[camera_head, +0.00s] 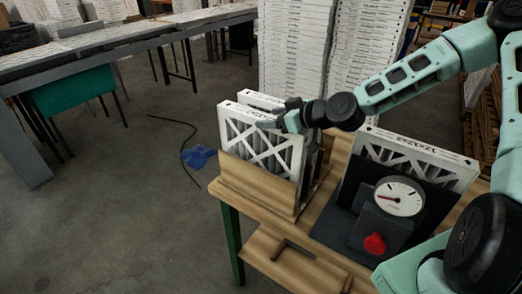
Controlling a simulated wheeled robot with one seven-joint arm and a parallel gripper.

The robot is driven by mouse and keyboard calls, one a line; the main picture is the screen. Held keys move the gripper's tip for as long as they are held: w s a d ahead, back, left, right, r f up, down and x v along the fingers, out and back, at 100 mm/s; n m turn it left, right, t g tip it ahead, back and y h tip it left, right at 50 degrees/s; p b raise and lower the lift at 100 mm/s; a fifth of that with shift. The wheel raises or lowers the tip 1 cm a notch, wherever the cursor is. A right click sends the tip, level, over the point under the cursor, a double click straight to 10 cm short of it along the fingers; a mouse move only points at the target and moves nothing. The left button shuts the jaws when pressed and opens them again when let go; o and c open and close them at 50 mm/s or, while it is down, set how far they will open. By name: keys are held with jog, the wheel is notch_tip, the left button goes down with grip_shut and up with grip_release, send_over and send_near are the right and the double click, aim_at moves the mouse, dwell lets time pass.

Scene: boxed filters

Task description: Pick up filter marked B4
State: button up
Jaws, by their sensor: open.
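A white pleated filter (250,140) with an X-shaped lattice front stands upright in a wooden holder (257,190) on the table. A second filter (257,98) stands just behind it, mostly hidden. A third filter (418,155) stands upright at the right, behind the gauge. The dark marks on their top edges are too small to read, so I cannot tell which is B4. My gripper (268,122) is open at the upper right part of the front filter. I cannot tell whether it touches it, and the wrist hides the space behind.
A round gauge (399,196) with a red knob (374,243) stands on a dark base on the wooden table (290,250). Tall stacks of white boxes (295,45) stand behind. A blue crumpled thing (198,157) and a dark cable lie on the floor at left.

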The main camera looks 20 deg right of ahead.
jog(key=shift+w+a+f, duration=0.3)
jog(key=shift+w+a, duration=0.05)
jog(key=shift+w, duration=0.15)
jog(key=c, duration=1.4)
